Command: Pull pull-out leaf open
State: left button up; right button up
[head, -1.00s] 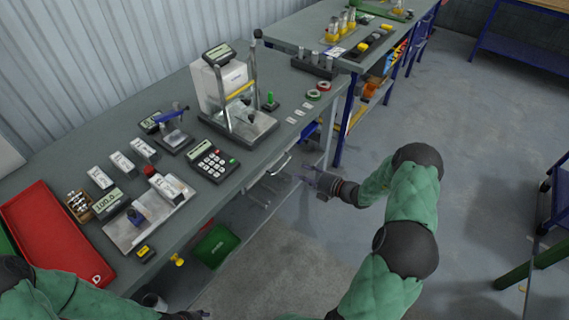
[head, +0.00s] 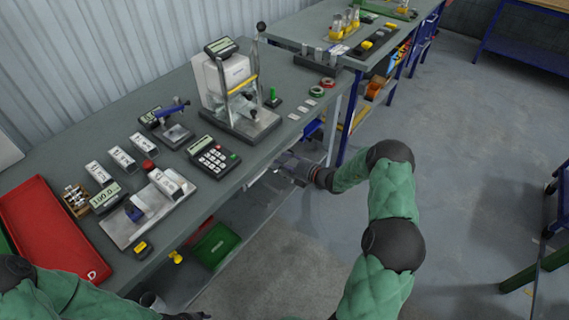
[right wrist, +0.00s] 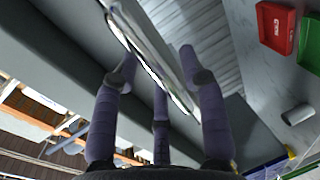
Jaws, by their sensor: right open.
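The pull-out leaf's pale handle (head: 254,182) shows in part at the bench's front edge, beside my right gripper. The leaf itself is mostly hidden under the benchtop. My right gripper (head: 287,166) is at the front of the bench, just below the top's edge. In the right wrist view, the shiny handle bar (right wrist: 150,52) runs slantwise between the spread fingers of the open right gripper (right wrist: 157,72). Whether a finger touches the bar I cannot tell.
The benchtop (head: 230,178) carries a keypad device (head: 213,157), a scale stand (head: 232,95) and a red tray (head: 48,232). A green bin (head: 215,245) is below. A second bench (head: 290,28) stands behind.

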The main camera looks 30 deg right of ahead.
jog(key=shift+c, duration=0.2)
grip_shut()
jog(key=shift+s, duration=0.15)
jog(key=f+p+v, duration=0.2)
jog(key=p+v, duration=0.1)
jog(key=v, duration=0.8)
jog(key=s+f+p+v, duration=0.1)
jog(key=p+v, duration=0.3)
jog(key=v, duration=0.7)
jog(key=shift+s+d+f+p, duration=0.3)
jog(key=shift+d+f, duration=0.1)
jog(key=shift+f, duration=0.5)
